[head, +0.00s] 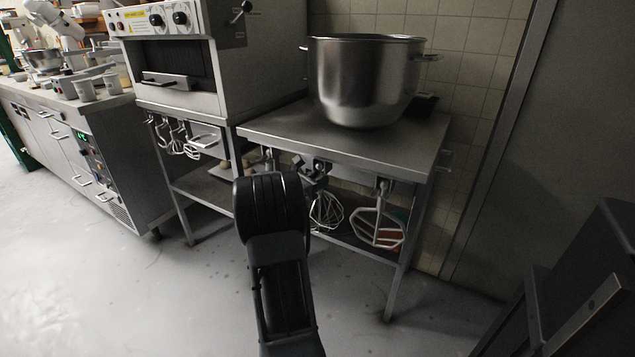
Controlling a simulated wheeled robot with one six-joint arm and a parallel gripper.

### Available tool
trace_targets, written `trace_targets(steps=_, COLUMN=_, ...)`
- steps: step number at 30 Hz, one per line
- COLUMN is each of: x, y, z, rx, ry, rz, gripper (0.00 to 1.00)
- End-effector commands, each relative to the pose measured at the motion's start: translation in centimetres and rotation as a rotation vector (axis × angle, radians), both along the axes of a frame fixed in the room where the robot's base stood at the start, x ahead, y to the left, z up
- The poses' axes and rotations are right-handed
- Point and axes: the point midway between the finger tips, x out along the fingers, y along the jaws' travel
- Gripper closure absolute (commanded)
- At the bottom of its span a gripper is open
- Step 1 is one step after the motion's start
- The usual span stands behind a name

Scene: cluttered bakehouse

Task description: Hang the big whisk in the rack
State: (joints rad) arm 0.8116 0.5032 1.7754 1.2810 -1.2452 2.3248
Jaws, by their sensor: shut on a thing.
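The big whisk (326,212) shows its wire balloon below the front edge of the steel table, hanging roughly upright with wires down. My gripper (318,174) is at its top end, shut on it, close to the table's front edge. The whisk's upper end is partly hidden by the gripper. The rack (345,172) runs under the front edge of this table. A flat beater (377,226) hangs from it to the right of the whisk. I cannot tell whether the whisk touches the rack. My own dark arm covers part of the rack's left side.
A large steel bowl (366,82) stands on the table (275,127). An oven (172,60) stands to the left, with smaller tools (178,138) hanging beneath it. A dark object (590,290) is at the lower right. The floor (130,285) at left is clear.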

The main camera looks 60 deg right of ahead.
Motion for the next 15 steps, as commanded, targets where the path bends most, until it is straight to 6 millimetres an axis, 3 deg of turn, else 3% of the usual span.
trace_targets(steps=15, x=-0.39, y=-0.59, z=0.46, rx=-0.008, ry=-0.003, rz=-0.006, gripper=1.00)
